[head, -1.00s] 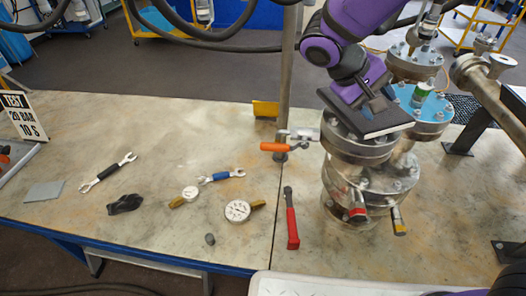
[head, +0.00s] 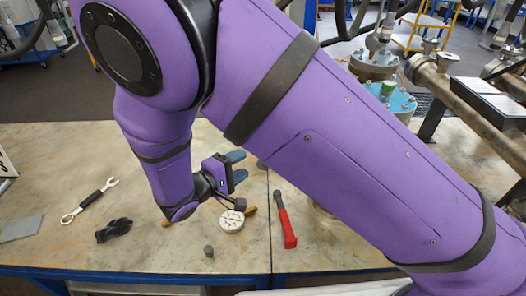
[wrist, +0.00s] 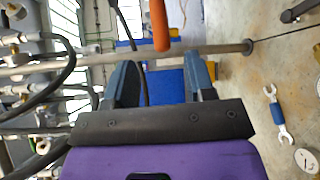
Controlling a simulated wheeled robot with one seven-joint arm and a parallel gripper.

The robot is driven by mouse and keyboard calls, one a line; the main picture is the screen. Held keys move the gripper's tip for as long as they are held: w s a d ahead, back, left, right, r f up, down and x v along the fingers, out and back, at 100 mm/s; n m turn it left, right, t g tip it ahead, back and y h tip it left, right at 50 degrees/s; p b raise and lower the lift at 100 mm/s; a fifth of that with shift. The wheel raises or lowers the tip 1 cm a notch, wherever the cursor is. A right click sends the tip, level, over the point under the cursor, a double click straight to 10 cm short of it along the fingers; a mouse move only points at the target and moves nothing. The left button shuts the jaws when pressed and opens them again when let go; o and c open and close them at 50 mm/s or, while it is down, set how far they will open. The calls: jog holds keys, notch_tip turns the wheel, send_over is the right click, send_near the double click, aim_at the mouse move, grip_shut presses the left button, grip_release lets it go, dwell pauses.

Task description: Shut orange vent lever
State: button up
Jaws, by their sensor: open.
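The orange lever (wrist: 158,25) shows in the wrist view at the top centre, its rounded end pointing down the picture. It lines up with the gap between my fingers, slightly above their tips; I cannot tell the depth between them. My gripper (wrist: 159,62) is open, with nothing seen between its fingers. In the head view my gripper (head: 237,166) is low over the bench, beside the red-handled tool. My purple arm hides the lever and most of the near vessel there. Part of the blue-topped vessel (head: 392,98) shows behind the arm.
A metal post (wrist: 225,48) crosses the wrist view behind the lever. The red-handled tool (head: 284,225), a round gauge (head: 231,221), a black-handled wrench (head: 90,201) and a dark crumpled thing (head: 114,231) lie on the bench. A blue-handled wrench (wrist: 277,113) shows in the wrist view.

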jog(key=x, duration=1)
jog(key=shift+w+d, duration=0.15)
jog(key=shift+d, duration=0.1)
jog(key=shift+f, duration=0.1)
grip_shut()
